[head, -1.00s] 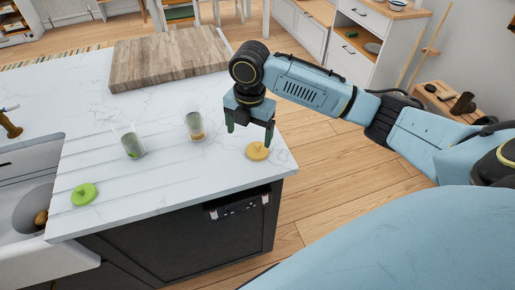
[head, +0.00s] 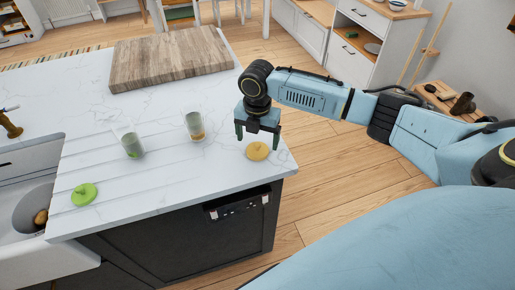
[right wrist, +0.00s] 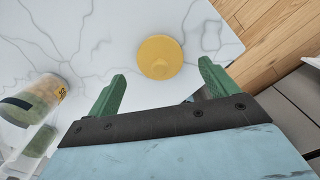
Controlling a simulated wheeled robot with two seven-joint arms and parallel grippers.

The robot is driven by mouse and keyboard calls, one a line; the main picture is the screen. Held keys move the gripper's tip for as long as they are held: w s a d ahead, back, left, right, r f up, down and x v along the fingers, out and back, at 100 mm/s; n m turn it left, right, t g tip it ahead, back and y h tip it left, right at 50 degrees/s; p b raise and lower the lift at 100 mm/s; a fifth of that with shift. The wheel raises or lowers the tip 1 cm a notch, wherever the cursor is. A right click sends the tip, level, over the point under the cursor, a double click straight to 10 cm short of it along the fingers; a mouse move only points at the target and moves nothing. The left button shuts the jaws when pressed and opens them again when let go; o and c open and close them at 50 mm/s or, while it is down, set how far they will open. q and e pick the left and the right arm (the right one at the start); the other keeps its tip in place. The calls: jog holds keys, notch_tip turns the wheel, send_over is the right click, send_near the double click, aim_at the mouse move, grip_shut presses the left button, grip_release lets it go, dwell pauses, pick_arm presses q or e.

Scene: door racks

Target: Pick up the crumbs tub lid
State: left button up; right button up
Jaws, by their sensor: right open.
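A round yellow lid (head: 257,151) lies flat on the white worktop near its right front corner. It also shows in the right wrist view (right wrist: 160,57), just beyond and between the green fingers. My right gripper (head: 257,139) is open and empty above the lid, fingers pointing down, apart from it. A green lid (head: 84,194) lies at the left, near the sink. A clear tub with an orange-yellow label (head: 195,127) and a clear tub with green contents (head: 132,146) stand on the worktop left of the gripper. I cannot read which is crumbs. My left gripper is out of view.
A wooden board (head: 170,60) lies at the back of the worktop (head: 110,105). A white sink (head: 30,180) is at the left. The worktop's right edge and front corner are close to the yellow lid. The worktop between board and tubs is clear.

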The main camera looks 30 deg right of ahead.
aim_at(258, 144)
notch_tip(258, 144, down, 4)
jog(key=shift+r, duration=0.25)
jog(key=shift+c, duration=0.3)
jog(key=c, duration=1)
